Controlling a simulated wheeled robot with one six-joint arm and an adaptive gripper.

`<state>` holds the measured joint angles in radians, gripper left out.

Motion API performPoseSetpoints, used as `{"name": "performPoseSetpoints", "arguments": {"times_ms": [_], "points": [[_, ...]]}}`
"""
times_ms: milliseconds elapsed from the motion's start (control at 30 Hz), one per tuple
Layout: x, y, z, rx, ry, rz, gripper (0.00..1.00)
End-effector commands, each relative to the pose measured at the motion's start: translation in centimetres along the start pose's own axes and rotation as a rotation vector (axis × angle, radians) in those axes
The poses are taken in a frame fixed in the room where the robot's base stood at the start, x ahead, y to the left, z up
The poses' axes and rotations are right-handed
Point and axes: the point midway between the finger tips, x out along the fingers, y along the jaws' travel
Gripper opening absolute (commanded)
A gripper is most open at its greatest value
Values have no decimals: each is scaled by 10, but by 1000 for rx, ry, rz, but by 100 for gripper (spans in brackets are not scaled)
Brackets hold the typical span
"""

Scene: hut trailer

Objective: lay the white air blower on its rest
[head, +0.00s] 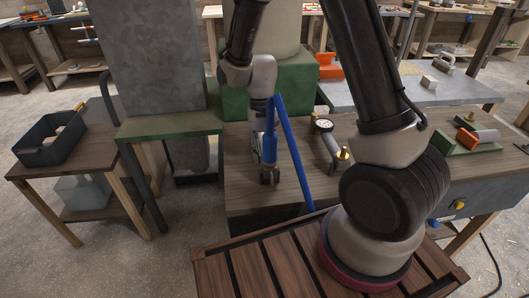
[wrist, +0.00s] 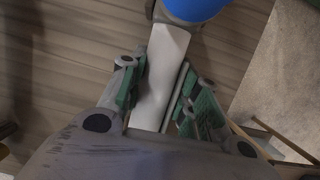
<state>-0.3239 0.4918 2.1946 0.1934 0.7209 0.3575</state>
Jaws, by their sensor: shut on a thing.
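In the wrist view, my gripper (wrist: 160,78) is shut on a long, pale piece, which I take for the white air blower (wrist: 167,55). The fingers with green pads lie on both sides of it. A blue rounded part (wrist: 195,6) shows at its far end, cut off by the picture edge. In the head view, my arm reaches down over the wooden bench (head: 240,190). The held piece is hard to make out there, beside blue parts (head: 270,147). I cannot tell for certain which thing is the rest.
A slanted blue bar (head: 293,152) stands close to my gripper. A dial gauge (head: 322,124) and a grey, brass-tipped cylinder (head: 335,150) are just right of it. A green block (head: 458,148) with an orange-and-white piece is at the bench's right. A dark bin (head: 50,145) stands on the left table.

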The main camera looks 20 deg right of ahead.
Motion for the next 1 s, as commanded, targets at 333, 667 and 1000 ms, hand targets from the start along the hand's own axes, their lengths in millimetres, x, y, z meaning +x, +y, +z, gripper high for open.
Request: {"name": "performPoseSetpoints", "arguments": {"times_ms": [333, 667, 1000], "points": [[2, 0, 0, 0, 0, 0, 25], [2, 0, 0, 0, -1, 0, 57], [2, 0, 0, 0, -1, 0, 78]]}}
